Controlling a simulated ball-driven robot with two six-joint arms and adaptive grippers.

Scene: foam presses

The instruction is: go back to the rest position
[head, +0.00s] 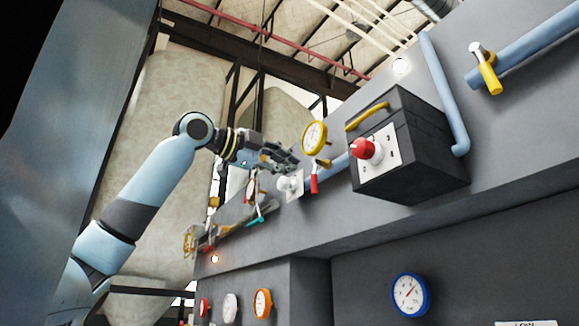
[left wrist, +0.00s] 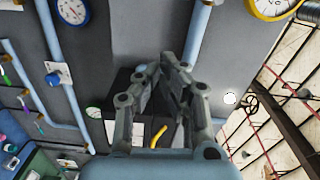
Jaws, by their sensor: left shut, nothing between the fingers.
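My left arm comes in from the left in the head view, reaching up and to the right. Whether the gripper touches the wall fittings cannot be told. My right gripper is in neither view.
A black box (head: 425,150) with a red knob (head: 363,148) and yellow handle (head: 367,116) juts from the wall. Near my gripper are the yellow-rimmed gauge (head: 314,137), a red-handled valve (head: 314,183) and a white knob (head: 289,184). Blue pipes (head: 444,90) run along the wall.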

